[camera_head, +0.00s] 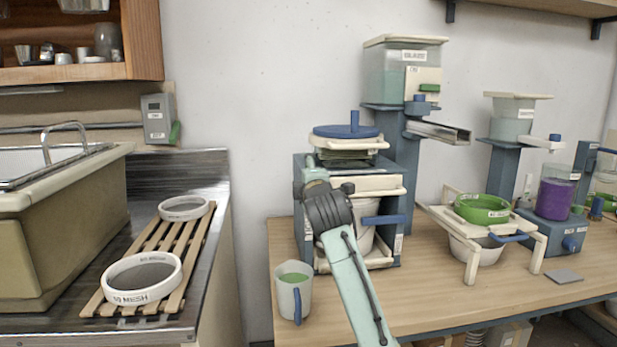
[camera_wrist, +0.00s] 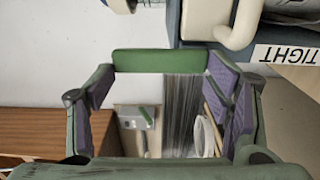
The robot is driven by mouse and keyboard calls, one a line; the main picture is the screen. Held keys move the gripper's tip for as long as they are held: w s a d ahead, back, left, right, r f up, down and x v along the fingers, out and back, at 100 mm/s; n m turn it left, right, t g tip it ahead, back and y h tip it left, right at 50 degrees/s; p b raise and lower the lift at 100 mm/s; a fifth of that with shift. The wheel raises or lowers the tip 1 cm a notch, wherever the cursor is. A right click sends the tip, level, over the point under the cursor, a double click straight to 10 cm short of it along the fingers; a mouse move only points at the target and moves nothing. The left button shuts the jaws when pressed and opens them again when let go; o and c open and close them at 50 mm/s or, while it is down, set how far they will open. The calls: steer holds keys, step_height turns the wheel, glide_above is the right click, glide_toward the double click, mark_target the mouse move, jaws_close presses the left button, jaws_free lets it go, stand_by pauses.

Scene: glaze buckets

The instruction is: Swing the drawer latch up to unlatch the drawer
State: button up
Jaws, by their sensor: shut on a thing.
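My gripper (camera_wrist: 160,78) shows in the wrist view with its purple-padded fingers wide apart. A green bar, apparently the drawer latch (camera_wrist: 160,62), spans the space between the fingertips, and the fingers are shut on it. In the head view my arm and wrist hide the fingers and the latch at the left front of the blue-grey cabinet (camera_head: 299,217). The cabinet has a cream drawer-like front (camera_head: 378,184). A blue handle (camera_head: 385,219) projects below this front. How far the latch is turned cannot be told.
A mug (camera_head: 292,289) of green glaze stands at the bench's front left. A white bucket (camera_head: 359,238) sits in the cabinet's open lower bay. A sieve stand (camera_head: 470,272) is to the right. A cream curved part (camera_wrist: 238,35) lies close to the fingers in the wrist view.

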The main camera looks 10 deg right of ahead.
stand_by(0.4)
steer(key=o, duration=1.7)
steer(key=s, duration=1.2)
